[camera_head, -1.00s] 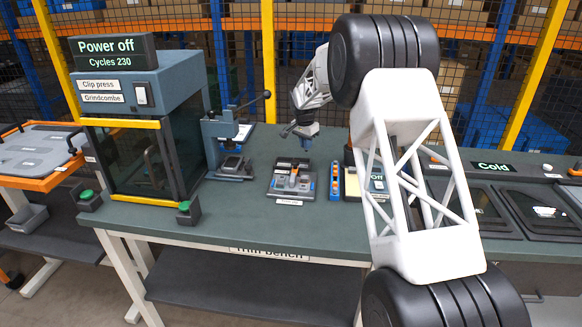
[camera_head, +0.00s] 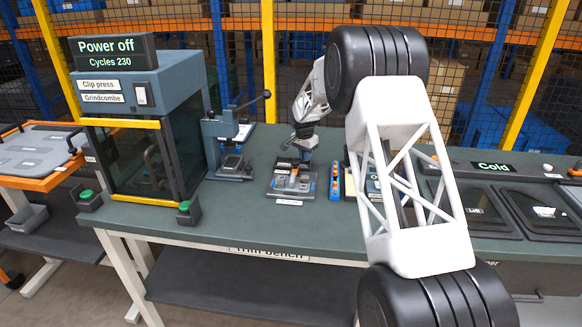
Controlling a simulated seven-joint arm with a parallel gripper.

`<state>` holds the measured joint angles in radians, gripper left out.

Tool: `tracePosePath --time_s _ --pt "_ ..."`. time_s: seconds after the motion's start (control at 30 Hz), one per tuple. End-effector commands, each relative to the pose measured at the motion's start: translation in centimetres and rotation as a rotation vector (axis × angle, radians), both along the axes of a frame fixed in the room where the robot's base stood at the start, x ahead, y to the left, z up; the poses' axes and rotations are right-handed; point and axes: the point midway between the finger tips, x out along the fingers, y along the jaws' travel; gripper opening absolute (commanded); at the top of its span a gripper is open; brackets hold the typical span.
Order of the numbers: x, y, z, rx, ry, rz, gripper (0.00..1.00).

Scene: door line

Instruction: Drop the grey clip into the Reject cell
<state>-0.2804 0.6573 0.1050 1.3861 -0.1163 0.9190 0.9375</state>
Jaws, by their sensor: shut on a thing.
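My gripper (camera_head: 305,158) points down at the back of a small grey tray (camera_head: 284,194) on the green bench, close above or at its back right edge; the exact gap cannot be told. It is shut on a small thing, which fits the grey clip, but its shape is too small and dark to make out. The tray holds several small grey pieces and an orange one (camera_head: 292,180). A pale label is on the tray's front, too small to read, so I cannot tell which compartment is the Reject cell.
A blue-and-orange tool (camera_head: 335,181) lies right of the tray. A lever press (camera_head: 236,160) and the clip press cabinet (camera_head: 140,130) stand to the left.

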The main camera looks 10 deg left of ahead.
Motion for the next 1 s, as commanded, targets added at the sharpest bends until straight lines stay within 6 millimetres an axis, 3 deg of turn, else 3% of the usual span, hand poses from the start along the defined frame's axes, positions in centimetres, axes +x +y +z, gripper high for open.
tracePosePath --time_s 0.47,0.5,0.67,1.0 --pt "-0.01 0.0 -0.7 0.001 -0.001 0.0 0.0" --pt "-0.01 0.0 -0.7 0.001 -0.001 0.0 0.14" --pt "-0.01 0.0 -0.7 0.001 -0.001 0.0 0.39" --pt "-0.02 0.01 -0.6 0.001 -0.001 0.0 0.41"
